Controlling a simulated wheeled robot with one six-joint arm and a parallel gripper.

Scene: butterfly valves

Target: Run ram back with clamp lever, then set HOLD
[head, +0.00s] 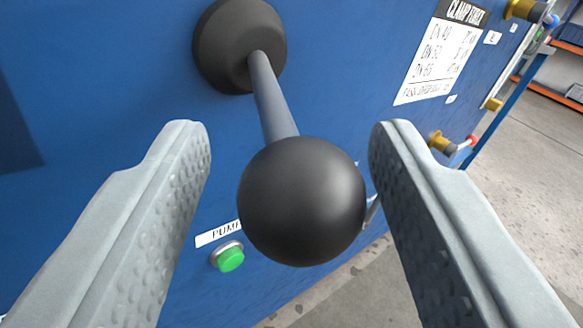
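A lever with a black ball knob (302,201) on a grey rod (268,95) stands out from a round black boss (238,45) on a blue panel (130,60). No label for the lever is readable, so I cannot tell from lettering that it is the clamp lever. My gripper (290,140) is open, with one finger on each side of the knob. There is a visible gap between each finger and the knob. The ram and any HOLD marking are not in view.
A green button (230,258) sits below left of the knob under a partly hidden label starting "PUM". A "CLAMP FORCE" chart (440,55) is at upper right. Brass fittings (440,143) stick out along the right edge. Concrete floor and orange shelving (545,90) lie beyond.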

